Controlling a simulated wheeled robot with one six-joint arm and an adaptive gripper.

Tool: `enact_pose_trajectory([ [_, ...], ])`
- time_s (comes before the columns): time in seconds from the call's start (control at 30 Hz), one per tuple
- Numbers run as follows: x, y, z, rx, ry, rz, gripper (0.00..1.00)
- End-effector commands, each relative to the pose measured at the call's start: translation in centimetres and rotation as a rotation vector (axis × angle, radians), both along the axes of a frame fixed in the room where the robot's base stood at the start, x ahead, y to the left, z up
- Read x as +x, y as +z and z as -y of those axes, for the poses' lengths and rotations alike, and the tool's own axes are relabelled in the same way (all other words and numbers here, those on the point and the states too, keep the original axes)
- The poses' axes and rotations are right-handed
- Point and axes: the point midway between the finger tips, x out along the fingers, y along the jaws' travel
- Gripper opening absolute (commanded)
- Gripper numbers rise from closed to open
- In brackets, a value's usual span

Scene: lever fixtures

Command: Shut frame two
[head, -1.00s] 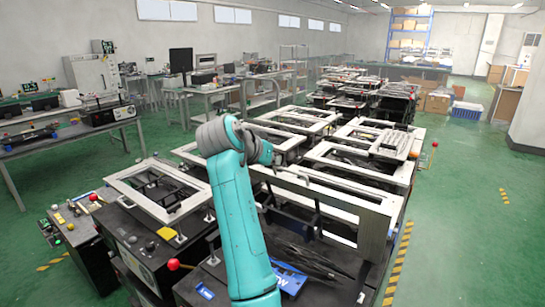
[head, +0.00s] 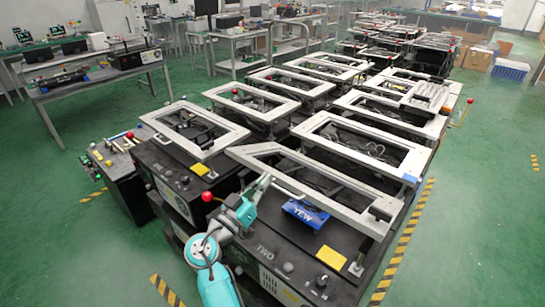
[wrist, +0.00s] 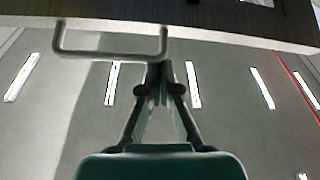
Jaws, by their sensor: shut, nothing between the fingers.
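Frame two is the pale rectangular frame (head: 255,150) over the nearest black fixture, marked TWO (head: 265,250). A red-knobbed lever (head: 207,196) stands left of the gripper.
A blue box (head: 306,212) and a yellow pad (head: 331,257) sit on the fixture top. Another framed fixture (head: 195,145) stands close on the left, and more stand behind. Green floor is free on the right, past a striped line (head: 400,245).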

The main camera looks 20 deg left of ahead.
Motion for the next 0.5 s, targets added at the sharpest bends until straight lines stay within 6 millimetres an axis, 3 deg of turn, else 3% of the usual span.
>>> enact_pose_trajectory([
  [0.03,-0.4,-1.4,-0.2,-0.019,0.001,0.027,0.00],
  [0.3,-1.7,-5.8,-0.6,-0.015,-0.002,0.034,0.00],
  [0.5,-2.0,-7.9,-0.7,-0.013,-0.003,0.034,0.00],
])
